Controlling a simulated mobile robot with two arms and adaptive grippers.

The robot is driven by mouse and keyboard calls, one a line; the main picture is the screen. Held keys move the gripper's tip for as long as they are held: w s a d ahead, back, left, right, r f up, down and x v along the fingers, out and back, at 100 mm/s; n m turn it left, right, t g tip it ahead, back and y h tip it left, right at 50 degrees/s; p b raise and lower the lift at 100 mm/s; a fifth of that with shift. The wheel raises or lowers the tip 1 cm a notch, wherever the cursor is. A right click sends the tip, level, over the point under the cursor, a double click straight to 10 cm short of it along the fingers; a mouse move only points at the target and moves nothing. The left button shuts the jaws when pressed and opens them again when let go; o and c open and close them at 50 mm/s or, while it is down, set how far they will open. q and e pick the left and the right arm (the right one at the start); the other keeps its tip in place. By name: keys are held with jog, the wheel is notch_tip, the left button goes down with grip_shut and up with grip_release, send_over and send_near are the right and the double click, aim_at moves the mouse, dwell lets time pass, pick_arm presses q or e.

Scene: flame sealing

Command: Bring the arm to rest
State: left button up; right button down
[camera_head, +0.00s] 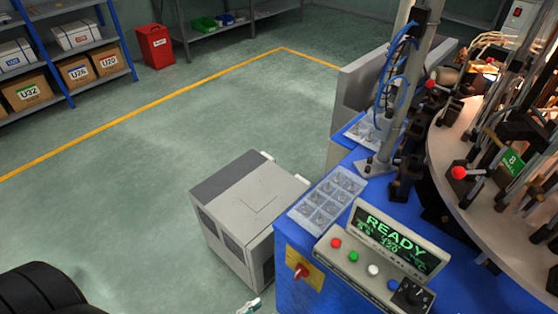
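Neither of my grippers can be made out in the head view. A dark, ribbed, rounded shape (40,290) fills the bottom left corner; I cannot tell if it is part of my arm. A small pale and green piece (249,306) shows at the bottom edge, left of the blue machine, cut off by the frame; I cannot tell what it is. The blue machine (294,264) carries a control panel (362,270) with coloured buttons and a display (394,238) reading READY. A clear compartment tray (327,199) with small parts lies on its top.
A round turntable (450,170) with rods and red knobs stands at right. A grey cabinet (250,205) stands beside the machine. Shelves with boxes (77,72) and a red bin (155,46) are at the back left. The green floor between is clear, with a yellow line (150,107).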

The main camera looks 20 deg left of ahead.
pick_arm(q)
jog(key=s+a+f+g+y, duration=0.2)
jog(key=f+g, duration=0.2)
jog(key=f, duration=0.5)
jog(key=s+a+f+g+y, duration=0.1)
jog(key=s+a+f+g, duration=0.15)
jog(key=f, duration=0.75)
jog(key=s+a+f+n+g+y, duration=0.1)
jog(key=s+a+f+g+y, duration=0.2)
jog(key=s+f+g, duration=0.6)
jog(key=s+f, duration=0.3)
jog(key=s, duration=0.3)
jog(key=shift+s+a+f+n, duration=0.25)
jog(key=shift+f+n, duration=0.1)
jog(key=shift+n, duration=0.05)
